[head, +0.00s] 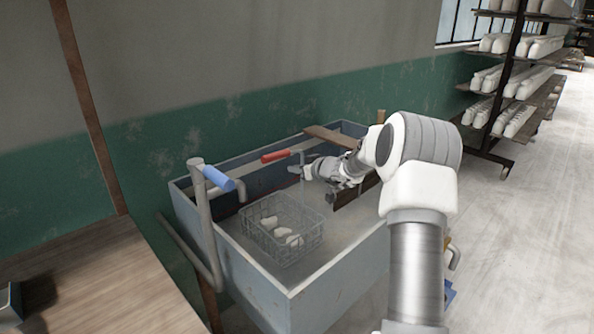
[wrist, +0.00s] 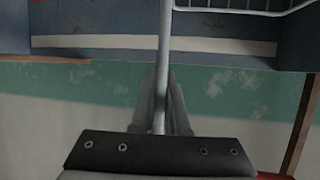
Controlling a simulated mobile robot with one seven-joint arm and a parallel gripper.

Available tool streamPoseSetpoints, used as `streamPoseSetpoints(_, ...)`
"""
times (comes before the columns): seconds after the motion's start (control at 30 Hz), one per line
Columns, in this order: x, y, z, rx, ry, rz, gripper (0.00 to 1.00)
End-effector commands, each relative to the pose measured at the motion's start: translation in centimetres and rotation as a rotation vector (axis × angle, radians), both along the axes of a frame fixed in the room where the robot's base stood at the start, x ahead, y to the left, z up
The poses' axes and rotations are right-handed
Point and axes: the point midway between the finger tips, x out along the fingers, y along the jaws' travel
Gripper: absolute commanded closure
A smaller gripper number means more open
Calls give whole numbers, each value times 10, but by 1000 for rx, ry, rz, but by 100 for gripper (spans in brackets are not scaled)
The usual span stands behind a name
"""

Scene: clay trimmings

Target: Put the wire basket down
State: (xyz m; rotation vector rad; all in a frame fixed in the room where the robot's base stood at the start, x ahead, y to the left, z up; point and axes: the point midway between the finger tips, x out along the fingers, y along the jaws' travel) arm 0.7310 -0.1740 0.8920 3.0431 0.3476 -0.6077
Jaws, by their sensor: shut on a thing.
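The wire basket (head: 283,248) is in the left half of the blue-grey trough in the head view, upright, with a few pale lumps (head: 284,231) inside. I cannot tell whether its base touches the trough floor. My gripper (head: 298,171) is above and behind the basket's far side. In the wrist view my gripper (wrist: 161,85) is shut on a thin grey rod (wrist: 165,40), which runs up to the basket rim (wrist: 235,12) at the top edge and looks like its handle. Most of the basket is outside the wrist view.
The trough (head: 255,285) has walls close around the basket. A board (head: 330,137) spans the far end. A wooden table (head: 95,285) is front left.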

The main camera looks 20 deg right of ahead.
Motion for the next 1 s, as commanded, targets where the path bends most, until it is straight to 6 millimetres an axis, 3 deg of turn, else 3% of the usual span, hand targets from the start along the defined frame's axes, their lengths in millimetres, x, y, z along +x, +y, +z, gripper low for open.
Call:
streamPoseSetpoints(0.8, 1, 0, -6, 1, -4, 0, 100)
streamPoseSetpoints(0.83, 0, 0, -9, -1, 0, 0, 85)
streamPoseSetpoints(1.0, 0, 0, -8, -1, 0, 0, 58)
